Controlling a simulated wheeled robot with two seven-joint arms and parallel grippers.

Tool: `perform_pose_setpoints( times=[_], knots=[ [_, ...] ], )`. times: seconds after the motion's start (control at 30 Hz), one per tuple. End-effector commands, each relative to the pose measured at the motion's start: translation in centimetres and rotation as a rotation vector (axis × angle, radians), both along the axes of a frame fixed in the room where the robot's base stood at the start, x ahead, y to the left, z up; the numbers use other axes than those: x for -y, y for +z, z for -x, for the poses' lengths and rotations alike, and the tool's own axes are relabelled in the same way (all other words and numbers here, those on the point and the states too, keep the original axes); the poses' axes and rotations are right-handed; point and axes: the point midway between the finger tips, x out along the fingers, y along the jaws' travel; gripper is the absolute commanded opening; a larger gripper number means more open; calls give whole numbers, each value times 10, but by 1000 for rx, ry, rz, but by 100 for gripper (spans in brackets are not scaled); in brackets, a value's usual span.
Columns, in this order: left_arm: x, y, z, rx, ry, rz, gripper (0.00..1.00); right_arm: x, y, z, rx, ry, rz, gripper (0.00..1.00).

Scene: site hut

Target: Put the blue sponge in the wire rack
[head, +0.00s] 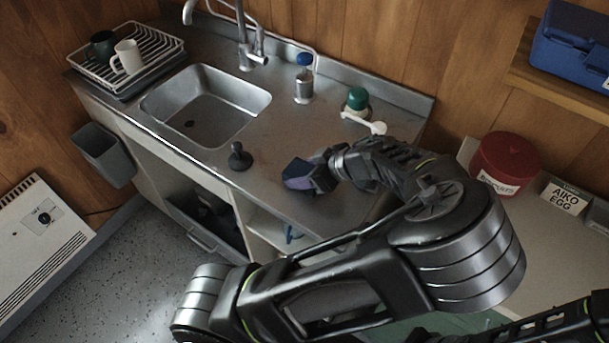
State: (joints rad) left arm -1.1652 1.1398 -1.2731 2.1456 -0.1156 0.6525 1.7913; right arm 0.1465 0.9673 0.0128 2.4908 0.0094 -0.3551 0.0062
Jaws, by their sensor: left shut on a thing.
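The blue sponge (297,174) is at the front of the steel worktop, right of the sink. My left gripper (312,177) is shut on it, and the gripper hides part of its right side. I cannot tell whether the sponge touches the worktop. The wire rack (152,78) stands at the far left end of the worktop, beyond the sink. It holds a dark mug (102,45) and a white mug (127,57). My right gripper is not in view.
Between sponge and rack are the sink (206,104), the tall tap (243,40) and a black plug-like object (240,157). A blue-capped bottle (304,82), a green-topped jar (356,101) and a white spoon-like tool (365,122) stand behind. A grey bin (103,155) hangs at the left.

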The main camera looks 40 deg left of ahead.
Motion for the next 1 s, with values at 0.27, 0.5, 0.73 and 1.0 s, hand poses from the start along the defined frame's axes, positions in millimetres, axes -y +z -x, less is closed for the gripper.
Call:
perform_pose_setpoints(
  times=[0.27, 0.5, 0.73, 1.0],
  knots=[
    [0, 0, 0, 0, 0, 0, 17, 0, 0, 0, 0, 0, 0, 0],
    [0, 1, 0, 1, -1, 0, 11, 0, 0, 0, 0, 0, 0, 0],
    [1, 22, -1, 4, -2, 2, 11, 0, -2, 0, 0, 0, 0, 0],
    [1, 74, -1, 3, -1, 2, 11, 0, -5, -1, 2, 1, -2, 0]
  ],
)
